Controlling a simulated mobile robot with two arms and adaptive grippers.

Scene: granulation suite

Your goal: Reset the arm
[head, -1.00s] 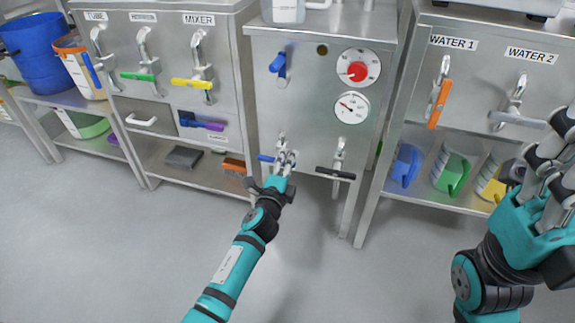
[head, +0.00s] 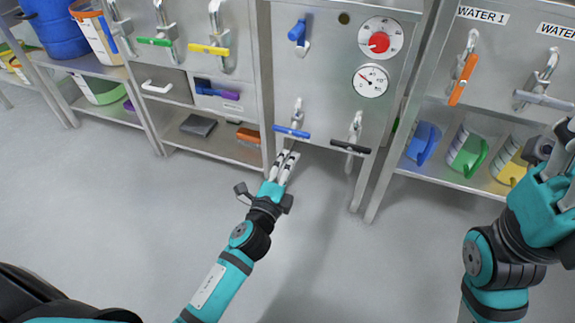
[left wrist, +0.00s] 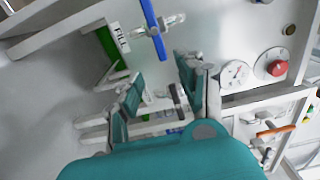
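My left arm reaches in from the bottom of the head view. Its gripper (head: 284,166) is just below and apart from the blue-handled valve (head: 291,131) on the middle steel cabinet. In the left wrist view the left gripper (left wrist: 160,82) has its fingers spread with nothing between them, and the blue handle (left wrist: 153,27) shows above them. My right gripper (head: 565,165) is raised at the right edge of the head view, partly cut off, so its opening is unclear.
The cabinet (head: 330,75) also carries a black-handled valve (head: 351,147), a red dial (head: 380,38) and a gauge (head: 371,80). A shelf with jugs (head: 467,151) stands at right, below orange and grey valve handles. Blue tub (head: 55,28) is far left. The grey floor (head: 140,215) is clear.

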